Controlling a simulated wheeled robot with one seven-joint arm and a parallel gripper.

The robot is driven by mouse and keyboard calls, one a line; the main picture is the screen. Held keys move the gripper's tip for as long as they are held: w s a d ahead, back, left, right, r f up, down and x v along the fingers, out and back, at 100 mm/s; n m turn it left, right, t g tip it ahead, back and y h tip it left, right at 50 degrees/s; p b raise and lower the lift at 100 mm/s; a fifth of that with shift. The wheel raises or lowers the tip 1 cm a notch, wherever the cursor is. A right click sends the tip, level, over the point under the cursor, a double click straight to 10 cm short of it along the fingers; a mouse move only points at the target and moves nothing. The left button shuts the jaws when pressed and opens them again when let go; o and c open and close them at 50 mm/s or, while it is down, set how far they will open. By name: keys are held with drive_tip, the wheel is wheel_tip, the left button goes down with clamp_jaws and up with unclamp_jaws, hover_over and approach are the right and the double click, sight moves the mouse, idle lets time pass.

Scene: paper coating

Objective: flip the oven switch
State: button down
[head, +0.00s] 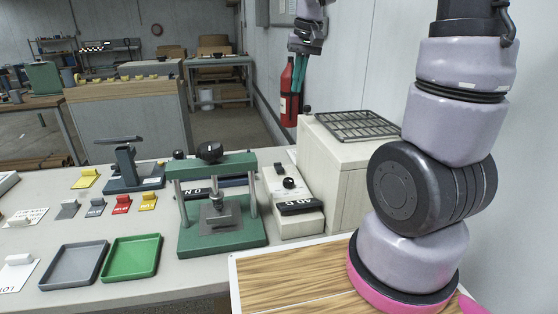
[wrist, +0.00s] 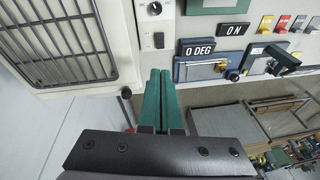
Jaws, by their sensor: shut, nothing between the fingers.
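The oven is a beige box with a black grille on top (head: 340,165); its grille also shows at the left of the wrist view (wrist: 55,40). Beside it is a low beige control box (head: 298,226) with a black knob (head: 289,183) and a small black switch (head: 278,168) at its far end. In the wrist view the switch (wrist: 158,40) sits below the knob (wrist: 154,8). My gripper (head: 299,82) is shut and empty, its green fingers pointing down, raised beyond the far end of the control box. In the wrist view its fingertips (wrist: 159,73) appear just below the switch, apart from it.
A green press (head: 222,240) stands left of the control box. Grey (head: 73,266) and green (head: 131,257) trays and several coloured blocks lie on the bench. A red fire extinguisher (head: 290,92) hangs on the wall behind my gripper. A wall borders the right.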

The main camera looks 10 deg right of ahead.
sight(279, 166)
drive_tip(key=w+a+f+g, duration=0.1)
drive_tip(key=w+f, duration=0.3)
drive_tip(key=f, duration=0.2)
drive_tip(key=w+a+f+n+g+h, duration=0.1)
drive_tip(key=w+a+f, duration=0.1)
drive_tip(key=w+f, duration=0.2)
wheel_tip(279, 166, down, 3)
drive_tip(key=shift+f+n+g, duration=0.2)
drive_tip(key=shift+n+g, duration=0.1)
wheel_tip(279, 166, down, 14)
idle(0.3)
drive_tip(key=shift+s+f, duration=0.55)
drive_tip(key=shift+s, duration=0.05)
drive_tip(key=shift+w, duration=0.1)
drive_tip(key=shift+w+r, duration=0.3)
drive_tip(key=shift+w, duration=0.5)
